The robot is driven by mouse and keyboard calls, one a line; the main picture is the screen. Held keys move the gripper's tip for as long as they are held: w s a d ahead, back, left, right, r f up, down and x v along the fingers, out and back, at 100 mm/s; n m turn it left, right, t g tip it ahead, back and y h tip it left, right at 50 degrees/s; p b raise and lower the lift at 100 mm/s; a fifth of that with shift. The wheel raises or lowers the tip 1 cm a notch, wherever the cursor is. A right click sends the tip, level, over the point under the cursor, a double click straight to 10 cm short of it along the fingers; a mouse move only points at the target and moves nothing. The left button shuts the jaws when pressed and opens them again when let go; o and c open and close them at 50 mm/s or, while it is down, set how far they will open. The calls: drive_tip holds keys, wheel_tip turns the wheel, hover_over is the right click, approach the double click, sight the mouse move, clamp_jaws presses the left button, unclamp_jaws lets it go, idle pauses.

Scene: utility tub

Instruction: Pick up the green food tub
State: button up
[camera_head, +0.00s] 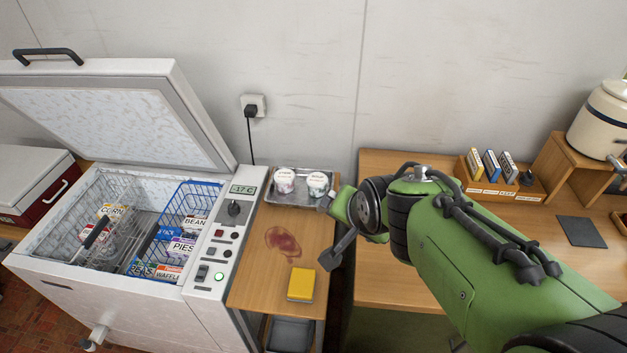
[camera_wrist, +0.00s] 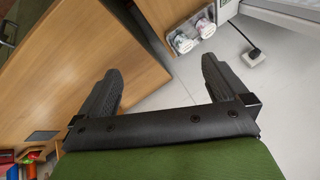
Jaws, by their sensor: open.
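Two small white-lidded tubs stand side by side on a metal tray at the back of the small wooden side table. The right one, with green on its side, looks like the green food tub (camera_head: 317,184). The left tub (camera_head: 285,180) has pink-purple markings. In the wrist view the green tub (camera_wrist: 183,43) appears small, beyond the fingertips. My gripper (camera_head: 331,228) is open and empty, to the right of and in front of the tray; both fingers also show spread apart in the wrist view (camera_wrist: 160,82).
The metal tray (camera_head: 262,197) has a low rim. An open chest freezer (camera_head: 208,262) with baskets of food packs stands left. A red stain (camera_head: 283,241) and yellow sponge (camera_head: 301,284) lie on the side table. A wooden desk (camera_head: 400,285) stands right; the wall is close behind.

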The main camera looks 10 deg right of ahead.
drive_tip(key=w+f+m+y+b, duration=0.1)
drive_tip(key=w+f+m+b, duration=0.1)
drive_tip(key=w+f+m, duration=0.45)
drive_tip(key=m+t+y+b, duration=0.1)
drive_tip(key=m+t+b, duration=0.4)
drive_tip(key=m, duration=1.4)
approach(320, 182)
drive_tip(key=shift+n+t, duration=0.35)
drive_tip(key=shift+t, duration=0.45)
drive_tip(key=x, duration=0.3)
drive_tip(key=f+x, duration=0.1)
drive_tip(key=x, duration=0.5)
drive_tip(key=shift+a+f, duration=0.2)
drive_tip(key=shift+f, duration=0.25)
drive_tip(key=shift+s, duration=0.1)
drive_tip(key=c, duration=1.1)
drive_tip(key=shift+r, duration=0.2)
drive_tip(key=shift+c, duration=0.6)
